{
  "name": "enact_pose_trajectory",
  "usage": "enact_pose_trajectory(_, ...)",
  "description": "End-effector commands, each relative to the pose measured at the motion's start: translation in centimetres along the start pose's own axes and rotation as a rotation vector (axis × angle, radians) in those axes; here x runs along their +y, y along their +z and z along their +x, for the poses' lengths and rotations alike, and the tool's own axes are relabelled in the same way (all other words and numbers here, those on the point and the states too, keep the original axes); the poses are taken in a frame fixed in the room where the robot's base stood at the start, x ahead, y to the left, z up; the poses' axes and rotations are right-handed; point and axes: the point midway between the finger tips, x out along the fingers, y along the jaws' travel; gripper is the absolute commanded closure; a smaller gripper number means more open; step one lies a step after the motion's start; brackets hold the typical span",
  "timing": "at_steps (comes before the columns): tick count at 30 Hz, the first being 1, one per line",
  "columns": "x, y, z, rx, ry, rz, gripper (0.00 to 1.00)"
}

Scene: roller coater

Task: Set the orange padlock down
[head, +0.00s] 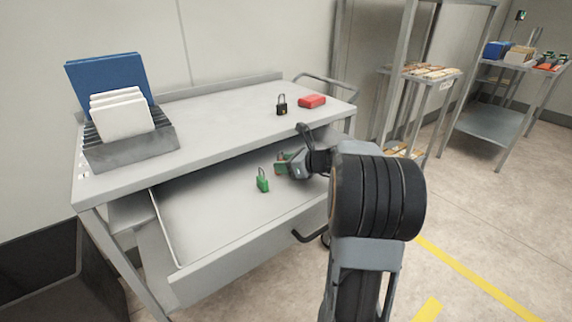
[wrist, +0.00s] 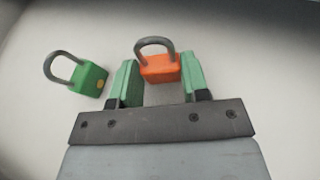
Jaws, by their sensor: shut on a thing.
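The orange padlock (wrist: 160,69) sits between the two green-padded fingers of my gripper (wrist: 159,82) in the wrist view, with its grey shackle pointing away from the palm. My gripper is shut on it. In the head view my gripper (head: 283,162) is inside the open drawer (head: 215,220) of the grey cart, and the orange padlock is mostly hidden there. I cannot tell whether the padlock touches the drawer floor.
The drawer's left part is clear. Shelves (head: 490,120) stand at the right.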

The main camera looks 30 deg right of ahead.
Motion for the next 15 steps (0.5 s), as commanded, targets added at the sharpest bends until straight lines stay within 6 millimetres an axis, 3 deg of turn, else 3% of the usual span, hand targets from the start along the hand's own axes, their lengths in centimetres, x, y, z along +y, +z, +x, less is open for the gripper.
enact_pose_trajectory(6,0.0,-0.39,0.16,0.0,0.0,0.0,0.84)
enact_pose_trajectory(7,0.0,-0.35,0.14,0.0,0.0,0.0,0.56)
enact_pose_trajectory(15,0.01,-0.31,0.13,0.0,0.0,0.0,0.33)
